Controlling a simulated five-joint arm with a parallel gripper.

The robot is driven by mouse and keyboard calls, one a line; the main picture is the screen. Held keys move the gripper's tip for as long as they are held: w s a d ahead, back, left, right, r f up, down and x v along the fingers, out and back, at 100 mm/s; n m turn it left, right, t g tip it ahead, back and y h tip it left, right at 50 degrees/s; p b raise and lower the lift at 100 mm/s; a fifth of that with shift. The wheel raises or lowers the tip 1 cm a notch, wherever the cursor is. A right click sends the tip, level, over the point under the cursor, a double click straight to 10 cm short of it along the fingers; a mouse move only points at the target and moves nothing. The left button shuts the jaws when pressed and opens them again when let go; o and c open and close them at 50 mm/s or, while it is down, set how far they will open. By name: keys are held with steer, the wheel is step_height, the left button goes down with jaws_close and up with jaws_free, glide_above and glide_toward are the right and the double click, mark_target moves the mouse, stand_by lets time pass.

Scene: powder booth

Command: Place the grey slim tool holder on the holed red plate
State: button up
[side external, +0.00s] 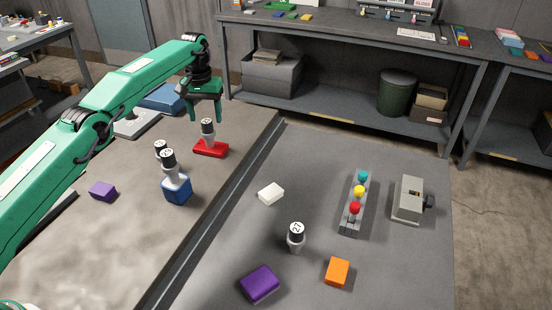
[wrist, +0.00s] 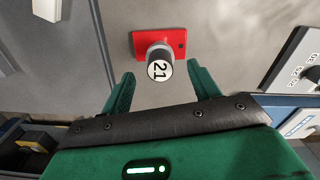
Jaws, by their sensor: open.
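The red plate (side external: 217,151) lies on the left table, and it also shows in the wrist view (wrist: 173,38). A slim grey tool holder with a dark top (side external: 208,132) stands upright on the plate; in the wrist view its round end (wrist: 159,71) is marked 21. A small hole shows at the plate's right end in the wrist view. My gripper (side external: 205,110) is open and empty, just above the holder. In the wrist view my fingers (wrist: 160,80) are on either side of the holder's top, apart from it.
A holder stands on a blue block (side external: 177,191), with another (side external: 161,148) behind it. A holder marked 27 (side external: 296,237) stands on the right surface. Nearby are purple (side external: 260,284), orange (side external: 337,271) and white (side external: 271,194) blocks. A purple block (side external: 103,191) lies left.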

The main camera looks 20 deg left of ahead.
step_height(320, 180, up, 7)
steer(key=s, duration=0.2)
step_height(320, 180, up, 7)
steer(key=t, duration=0.1)
glide_above(204, 134)
steer(key=s, duration=0.4)
steer(key=s+a+r+m+t, duration=0.1)
steer(key=s+r, duration=0.3)
steer(key=s, duration=0.2)
steer(key=s+a+r+t, duration=0.1)
steer(key=s+r, duration=0.2)
steer(key=s, duration=0.3)
steer(key=s+f+m+t, duration=0.1)
steer(key=s+f, duration=0.2)
steer(key=s, duration=1)
steer(key=s+f+m+t, duration=0.1)
steer(key=s+f, duration=0.3)
steer(key=s, duration=1)
steer(key=shift+a+t, duration=0.3)
steer(key=shift+a, duration=0.05)
